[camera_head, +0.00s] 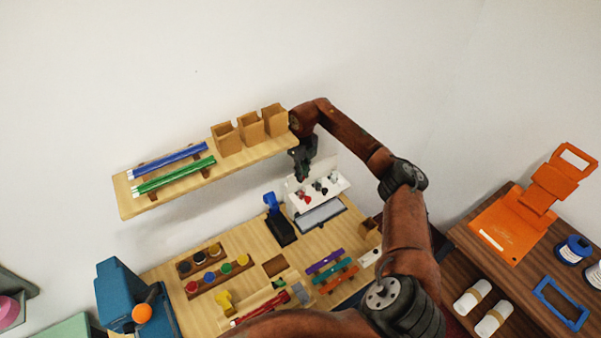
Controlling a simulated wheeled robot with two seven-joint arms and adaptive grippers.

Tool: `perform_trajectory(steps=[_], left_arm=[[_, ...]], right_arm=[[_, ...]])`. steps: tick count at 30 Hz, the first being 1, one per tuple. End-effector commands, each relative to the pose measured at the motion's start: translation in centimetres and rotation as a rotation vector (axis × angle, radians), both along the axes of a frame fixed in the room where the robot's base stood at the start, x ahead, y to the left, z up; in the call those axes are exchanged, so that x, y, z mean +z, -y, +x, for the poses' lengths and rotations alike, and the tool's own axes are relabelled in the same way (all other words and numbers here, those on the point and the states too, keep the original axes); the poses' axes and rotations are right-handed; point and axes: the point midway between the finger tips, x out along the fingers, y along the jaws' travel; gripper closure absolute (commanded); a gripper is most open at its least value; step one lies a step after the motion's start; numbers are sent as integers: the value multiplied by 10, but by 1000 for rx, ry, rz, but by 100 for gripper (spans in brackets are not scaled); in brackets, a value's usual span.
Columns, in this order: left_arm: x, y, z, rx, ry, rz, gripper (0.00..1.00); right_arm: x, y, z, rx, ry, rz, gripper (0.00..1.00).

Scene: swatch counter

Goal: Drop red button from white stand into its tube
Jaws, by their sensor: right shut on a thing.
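The white stand (338,186) is at the back right of the counter and holds several small dark, red and pale pieces. My right gripper (303,177) is pointing down at the stand's left part. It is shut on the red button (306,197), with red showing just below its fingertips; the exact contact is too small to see. A red tube (260,309) with a pale end lies tilted in a wooden tray at the counter's front. A blue tube (170,160) and a green tube (172,175) lie on the wall shelf. My left gripper is not in view.
The shelf (140,207) with wooden boxes (250,126) is close to my right arm. A black and blue device (280,229) and a grey pad (320,216) are by the stand. Racks of coloured pots (209,277) and coloured strips (333,270) occupy the front.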

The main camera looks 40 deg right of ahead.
Motion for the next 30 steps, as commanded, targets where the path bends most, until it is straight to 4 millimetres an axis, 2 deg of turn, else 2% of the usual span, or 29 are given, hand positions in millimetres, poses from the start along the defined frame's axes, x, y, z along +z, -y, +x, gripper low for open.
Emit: perform_trajectory(steps=[15,30], left_arm=[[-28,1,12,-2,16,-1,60],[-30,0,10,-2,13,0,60]], right_arm=[[-54,-3,1,5,-1,2,92],[-58,-3,2,5,-1,0,92]])
